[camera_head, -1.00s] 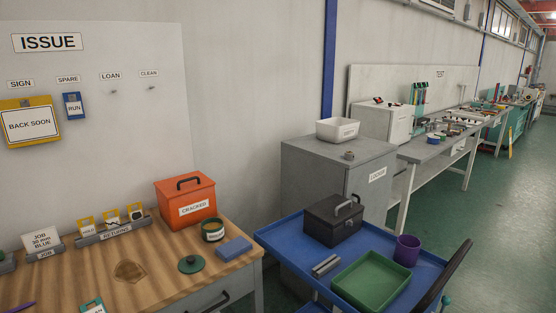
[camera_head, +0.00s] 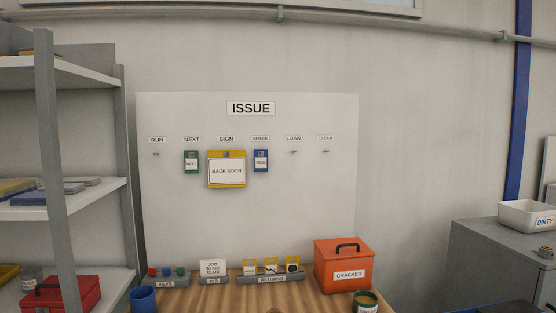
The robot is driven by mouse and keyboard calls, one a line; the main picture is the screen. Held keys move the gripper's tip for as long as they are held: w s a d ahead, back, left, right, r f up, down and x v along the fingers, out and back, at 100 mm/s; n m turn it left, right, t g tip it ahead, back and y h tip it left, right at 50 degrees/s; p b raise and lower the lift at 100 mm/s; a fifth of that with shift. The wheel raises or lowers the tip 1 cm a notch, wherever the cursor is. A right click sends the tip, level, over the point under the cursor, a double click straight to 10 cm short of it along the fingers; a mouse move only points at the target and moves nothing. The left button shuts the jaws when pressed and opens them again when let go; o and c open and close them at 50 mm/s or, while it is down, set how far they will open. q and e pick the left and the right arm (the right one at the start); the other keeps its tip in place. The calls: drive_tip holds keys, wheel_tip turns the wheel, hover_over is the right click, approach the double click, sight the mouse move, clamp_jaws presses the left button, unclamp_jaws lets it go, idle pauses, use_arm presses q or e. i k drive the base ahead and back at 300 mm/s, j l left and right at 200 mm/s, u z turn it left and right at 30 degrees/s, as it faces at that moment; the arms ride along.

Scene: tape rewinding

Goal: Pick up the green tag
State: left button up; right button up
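A green tag (camera_head: 191,162) with a white label hangs on the pale ISSUE board (camera_head: 330,210), under the NEXT label. To its right a yellow BACK SOON sign (camera_head: 226,184) hangs under SIGN, and a blue tag (camera_head: 261,168) hangs under SPARE. The hooks under RUN, LOAN and CLEAN are bare. Neither of my grippers is in view.
Below the board, a wooden bench (camera_head: 240,299) carries a KEYS rack (camera_head: 166,282), a RETURNS rack (camera_head: 271,279), a blue cup (camera_head: 143,299) and an orange CRACKED box (camera_head: 343,272). Shelving (camera_head: 55,150) stands left. A grey cabinet (camera_head: 490,265) stands right.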

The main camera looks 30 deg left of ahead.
sight(192, 166)
drive_tip(key=u, duration=1.6)
